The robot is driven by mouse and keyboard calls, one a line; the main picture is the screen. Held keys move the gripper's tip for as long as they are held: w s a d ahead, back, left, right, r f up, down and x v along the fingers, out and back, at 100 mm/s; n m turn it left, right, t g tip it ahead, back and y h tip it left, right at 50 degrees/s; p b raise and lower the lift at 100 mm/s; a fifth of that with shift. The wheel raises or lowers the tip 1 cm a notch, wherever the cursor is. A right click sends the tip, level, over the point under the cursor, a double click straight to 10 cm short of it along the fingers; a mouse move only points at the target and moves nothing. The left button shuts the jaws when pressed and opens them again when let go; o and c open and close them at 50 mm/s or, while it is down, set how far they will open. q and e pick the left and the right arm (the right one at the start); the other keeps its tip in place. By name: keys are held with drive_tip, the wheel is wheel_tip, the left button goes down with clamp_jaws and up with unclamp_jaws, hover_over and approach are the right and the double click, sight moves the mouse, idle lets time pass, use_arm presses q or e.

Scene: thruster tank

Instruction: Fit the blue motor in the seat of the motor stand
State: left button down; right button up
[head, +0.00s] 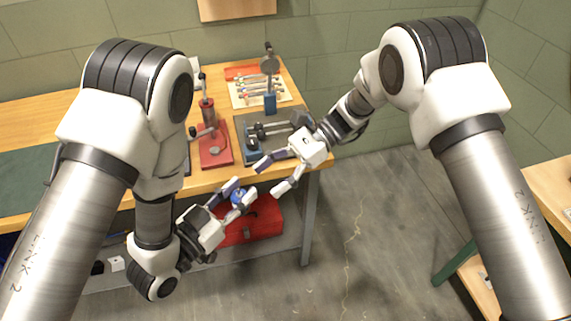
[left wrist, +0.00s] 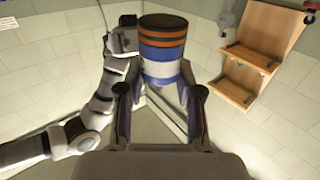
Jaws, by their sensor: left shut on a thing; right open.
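My left gripper (head: 242,190) is shut on the blue motor (head: 238,196) and holds it in the air in front of the table's front edge. In the left wrist view the motor (left wrist: 162,50) is a cylinder with blue, white, orange and dark bands, standing out beyond the fingertips. My right gripper (head: 271,176) is open and empty, close to the right of the motor. On the table are a red-based fixture (head: 215,157) with an upright red cylinder and a dark grey fixture (head: 248,152) with rods. I cannot tell which one is the motor stand; its seat is not clear.
The wooden table (head: 60,108) carries a tool board (head: 243,98) and a blue-based upright (head: 270,102) at the back. A red box (head: 262,226) lies low beneath the table front. Wooden shelving (head: 550,185) stands at the far right. The floor (head: 370,220) between is clear.

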drive_tip(key=x, duration=0.7)
drive_tip(key=shift+s+a+f, duration=0.15)
drive_tip(key=shift+a+f, duration=0.05)
drive_tip(key=shift+a, duration=0.1)
clamp_jaws()
use_arm(q)
drive_tip(key=c, duration=0.7)
unclamp_jaws()
drive_tip(key=shift+s, duration=0.1)
